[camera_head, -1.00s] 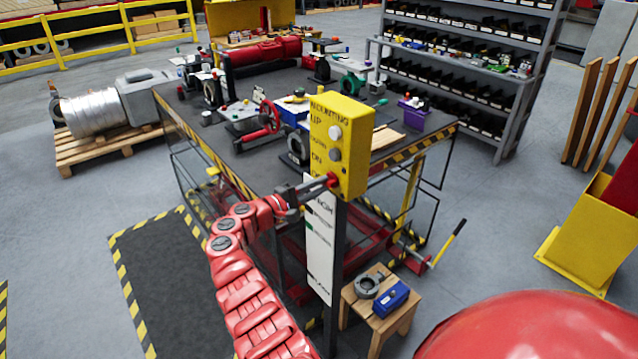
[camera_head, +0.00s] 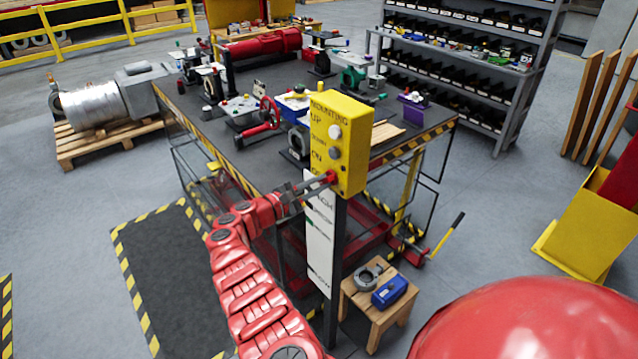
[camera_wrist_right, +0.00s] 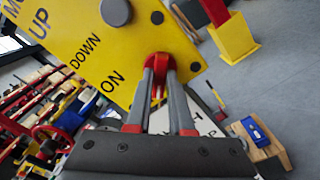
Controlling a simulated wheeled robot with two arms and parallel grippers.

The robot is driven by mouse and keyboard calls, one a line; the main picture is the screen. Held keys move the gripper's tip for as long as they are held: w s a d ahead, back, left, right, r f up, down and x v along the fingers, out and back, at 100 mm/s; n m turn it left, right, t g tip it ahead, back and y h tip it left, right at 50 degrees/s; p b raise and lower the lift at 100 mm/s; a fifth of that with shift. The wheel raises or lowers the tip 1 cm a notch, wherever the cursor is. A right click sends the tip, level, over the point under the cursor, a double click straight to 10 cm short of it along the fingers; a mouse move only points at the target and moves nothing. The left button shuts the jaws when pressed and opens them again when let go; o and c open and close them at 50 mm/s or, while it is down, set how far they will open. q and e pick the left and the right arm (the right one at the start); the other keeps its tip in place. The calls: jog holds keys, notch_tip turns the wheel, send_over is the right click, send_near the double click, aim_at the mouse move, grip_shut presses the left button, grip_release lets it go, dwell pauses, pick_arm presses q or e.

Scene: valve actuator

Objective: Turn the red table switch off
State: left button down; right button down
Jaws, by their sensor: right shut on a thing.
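The yellow control box (camera_head: 352,150) stands on a dark post near the middle of the head view. It has round grey buttons and printed words, with UP, DOWN and ON readable in the right wrist view (camera_wrist_right: 120,45). The red switch (camera_head: 332,177) is low on the box's face; in the wrist view it shows between my fingertips (camera_wrist_right: 158,62). My right gripper (camera_head: 322,181) is at the box's lower face, its two fingers shut on the red switch. The fingers partly cover the switch, so its exact setting is hard to tell. My left gripper is not in view.
Behind the box is a large workbench (camera_head: 250,165) with tools and valve parts. A small wooden stool (camera_head: 362,310) with a blue block (camera_head: 390,292) stands beside the post. A white sign panel (camera_head: 318,240) hangs below the box. Floor at the right is partly open.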

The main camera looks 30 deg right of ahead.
jog(key=c, duration=0.8)
grip_release()
jog(key=s+a+b, duration=0.1)
jog(key=a+b, duration=0.4)
jog(key=a, duration=1.2)
jog(key=shift+s+a, duration=0.2)
jog(key=shift+a, duration=0.05)
jog(key=shift+w+f, duration=0.1)
